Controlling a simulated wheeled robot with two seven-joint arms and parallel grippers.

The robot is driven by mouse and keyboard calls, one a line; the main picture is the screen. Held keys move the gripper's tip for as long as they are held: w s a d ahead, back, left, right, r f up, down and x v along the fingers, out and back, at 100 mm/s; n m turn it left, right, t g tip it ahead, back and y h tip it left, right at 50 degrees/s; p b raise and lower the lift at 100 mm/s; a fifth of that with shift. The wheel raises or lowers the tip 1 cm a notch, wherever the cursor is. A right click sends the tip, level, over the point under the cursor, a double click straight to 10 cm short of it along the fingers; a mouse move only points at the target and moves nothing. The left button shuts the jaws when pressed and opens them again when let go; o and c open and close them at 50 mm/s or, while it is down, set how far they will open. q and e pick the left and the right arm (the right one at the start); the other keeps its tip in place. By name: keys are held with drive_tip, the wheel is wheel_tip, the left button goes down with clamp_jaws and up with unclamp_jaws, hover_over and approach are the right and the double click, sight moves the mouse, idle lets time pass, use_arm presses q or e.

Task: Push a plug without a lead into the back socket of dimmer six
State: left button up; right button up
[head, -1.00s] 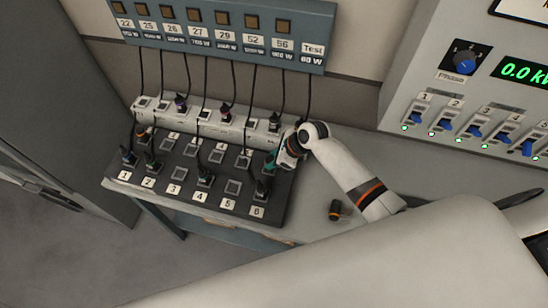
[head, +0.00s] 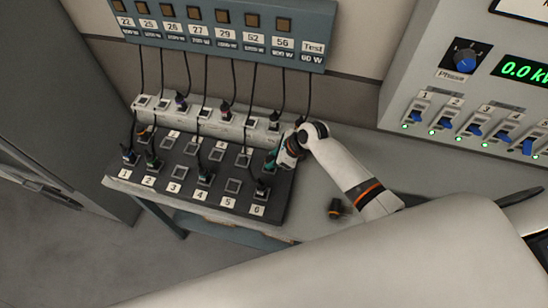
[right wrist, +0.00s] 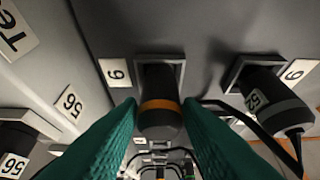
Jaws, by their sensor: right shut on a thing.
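My right gripper (head: 273,160), with green fingers, is at the back right corner of the black dimmer board (head: 190,196). In the right wrist view the fingers (right wrist: 160,116) are shut on a black plug with an orange band (right wrist: 161,92). No lead shows on this plug. Its far end is inside the square frame of the back socket marked 6 (right wrist: 160,58); how deep it sits I cannot tell. A plug marked 52 (right wrist: 268,96), with a black lead, is in the other socket of dimmer six. My left gripper is not in view.
Another black plug with an orange band (head: 337,207) lies on the bench, right of the board. A pale socket rail (head: 215,124) with leaded plugs runs behind the board. Leads hang from the blue panel (head: 225,40).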

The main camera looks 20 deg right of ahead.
drive_tip(key=o, duration=1.1)
drive_tip(key=shift+f, duration=0.1)
drive_tip(key=b+v, duration=0.1)
drive_tip(key=v, duration=1.1)
